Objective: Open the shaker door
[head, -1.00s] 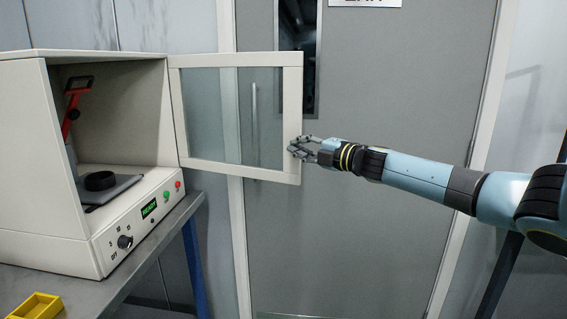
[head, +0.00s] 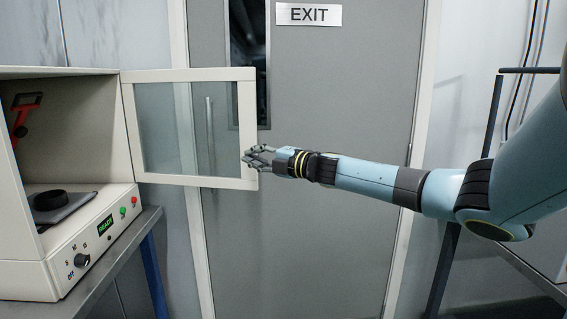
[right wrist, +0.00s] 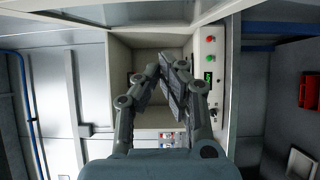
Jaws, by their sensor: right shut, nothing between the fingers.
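The shaker (head: 70,130) stands at the left of the head view, a cream box with its front open. Its door (head: 190,74), a cream frame around a clear pane, is swung wide open to the right. Inside are a grey platform with a black round part (head: 50,200) and a red clamp-like part (head: 20,118). My right gripper (head: 250,158) is at the free edge of the door, its fingers overlapping the frame; I cannot tell whether they touch it. It is shut and empty. In the right wrist view the fingers (right wrist: 168,72) point toward the shaker's open interior. My left gripper is not in view.
The shaker sits on a metal bench (head: 125,250) with blue legs. Its front panel has a green READY display (head: 105,225), a dial and two buttons. A grey exit door (head: 330,110) stands behind. Another bench frame is at the right.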

